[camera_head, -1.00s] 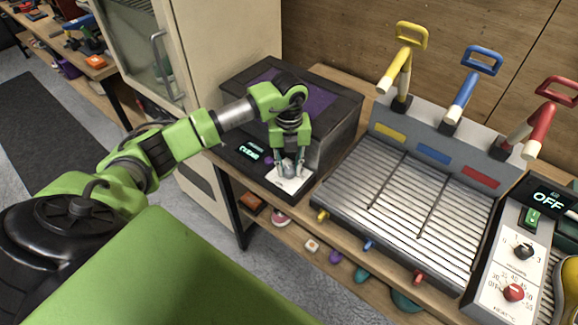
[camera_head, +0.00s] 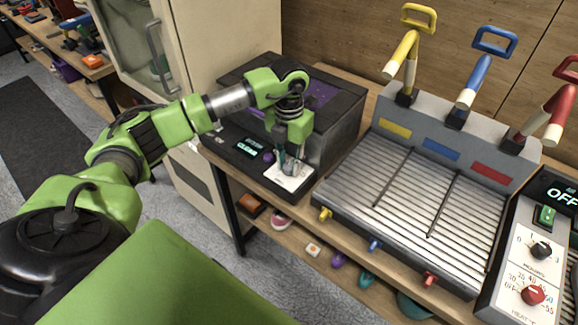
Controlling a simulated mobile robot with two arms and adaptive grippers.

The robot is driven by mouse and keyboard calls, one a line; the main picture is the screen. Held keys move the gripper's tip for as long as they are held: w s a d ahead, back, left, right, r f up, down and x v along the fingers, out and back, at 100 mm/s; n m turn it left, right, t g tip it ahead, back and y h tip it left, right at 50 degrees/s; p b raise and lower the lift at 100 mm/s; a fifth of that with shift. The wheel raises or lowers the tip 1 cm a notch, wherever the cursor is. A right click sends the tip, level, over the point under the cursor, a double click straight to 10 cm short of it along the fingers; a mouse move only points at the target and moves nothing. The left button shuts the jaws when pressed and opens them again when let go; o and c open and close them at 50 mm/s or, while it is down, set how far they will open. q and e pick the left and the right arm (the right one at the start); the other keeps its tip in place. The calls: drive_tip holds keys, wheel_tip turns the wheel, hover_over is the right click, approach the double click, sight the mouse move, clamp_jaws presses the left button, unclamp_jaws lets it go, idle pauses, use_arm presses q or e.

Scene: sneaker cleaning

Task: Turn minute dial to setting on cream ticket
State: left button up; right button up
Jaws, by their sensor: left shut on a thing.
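My left gripper (camera_head: 290,163) points down over a small white plate (camera_head: 296,184) on the front panel of a black box-shaped machine. Its fingers are shut on a dial at that plate. The dial is mostly hidden behind the fingers, so its setting cannot be read. A lit display (camera_head: 249,146) and a small purple knob (camera_head: 268,157) sit on the panel left of the plate. I cannot make out a cream ticket. My right gripper is not in view.
The black machine (camera_head: 338,125) stands beside a cream cabinet (camera_head: 222,40). To its right is a grooved metal press (camera_head: 385,195) with yellow, blue and red levers. A control box with a red dial (camera_head: 533,294) stands at far right. Shoes and small items lie on the shelf below.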

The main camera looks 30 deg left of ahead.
sight(289, 165)
use_arm(q)
drive_tip(key=shift+r+m, duration=0.1)
drive_tip(key=shift+m, duration=0.5)
drive_tip(key=shift+w, duration=0.1)
drive_tip(key=o, duration=1.1)
wheel_tip(289, 165, up, 12)
